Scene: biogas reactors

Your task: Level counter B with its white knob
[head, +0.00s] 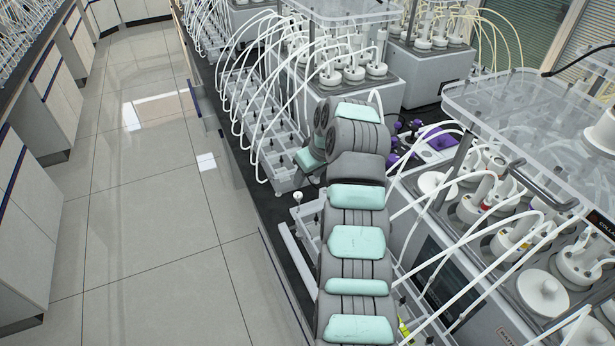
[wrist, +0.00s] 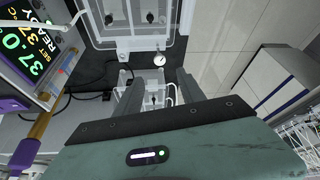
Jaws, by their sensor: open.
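My gripper (wrist: 158,86) is open in the wrist view, its two dark fingers apart with nothing held between them. A clear counter tray (wrist: 134,42) lies beyond the fingertips, with a small round white knob-like part (wrist: 160,58) at its lower right corner. The same white part (head: 298,196) stands up at the tray's end in the head view, left of my arm. Part of another clear counter (wrist: 155,100) shows between and below the fingers. No letter is readable, so I cannot tell which is counter B. My arm hides most of the gripper in the head view.
Clear counter trays with white tubes (head: 262,128) line the bench's left edge. Reactors with white bottles (head: 545,290) under a clear shelf stand at right. A lit display (wrist: 28,48) is close at left in the wrist view. The aisle floor (head: 150,220) is clear.

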